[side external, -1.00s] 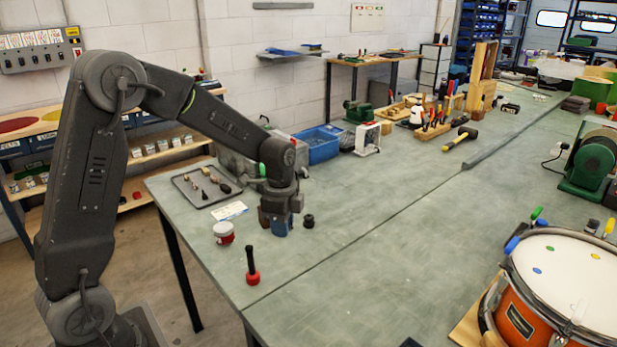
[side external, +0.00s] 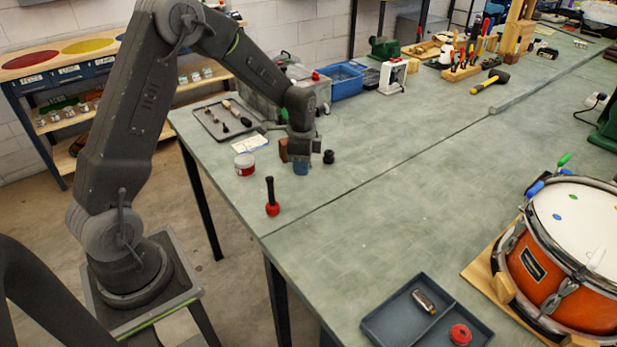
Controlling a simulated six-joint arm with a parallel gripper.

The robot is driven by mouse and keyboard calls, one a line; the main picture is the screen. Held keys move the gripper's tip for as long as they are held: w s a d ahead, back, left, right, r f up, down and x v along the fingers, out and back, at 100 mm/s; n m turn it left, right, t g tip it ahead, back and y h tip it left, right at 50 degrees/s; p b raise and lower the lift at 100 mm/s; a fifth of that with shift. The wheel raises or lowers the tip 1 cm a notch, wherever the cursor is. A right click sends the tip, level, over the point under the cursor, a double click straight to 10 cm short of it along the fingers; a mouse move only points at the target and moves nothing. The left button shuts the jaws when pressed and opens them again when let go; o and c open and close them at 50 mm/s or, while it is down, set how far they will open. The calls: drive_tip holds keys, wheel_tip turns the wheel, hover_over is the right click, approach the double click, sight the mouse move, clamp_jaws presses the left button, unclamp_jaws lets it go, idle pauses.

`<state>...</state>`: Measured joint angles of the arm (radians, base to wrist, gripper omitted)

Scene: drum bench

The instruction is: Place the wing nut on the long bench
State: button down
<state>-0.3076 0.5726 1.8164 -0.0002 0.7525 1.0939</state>
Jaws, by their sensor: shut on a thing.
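My gripper (side external: 301,166) points straight down, low over the left part of the long grey-green bench (side external: 400,190). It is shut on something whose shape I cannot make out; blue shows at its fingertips. A small brown block (side external: 284,150) is close to its left and a short black knob-like piece (side external: 328,157) is close to its right. I cannot pick out the wing nut for certain; it may be hidden between the fingers.
A red-and-white jar (side external: 244,165) and an upright black-handled tool with a red base (side external: 272,197) stand nearby. A grey tray (side external: 214,122) of small tools lies behind. A dark divided tray (side external: 389,314) and an orange drum (side external: 560,260) are front right. The bench middle is clear.

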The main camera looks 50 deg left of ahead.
sight(308, 188)
drive_tip(key=shift+w+d+f, duration=0.4)
drive_tip(key=shift+w+d, duration=0.05)
drive_tip(key=shift+d, duration=0.1)
drive_tip(key=shift+f, duration=2)
drive_tip(key=shift+f, duration=0.1)
drive_tip(key=c, duration=1)
unclamp_jaws()
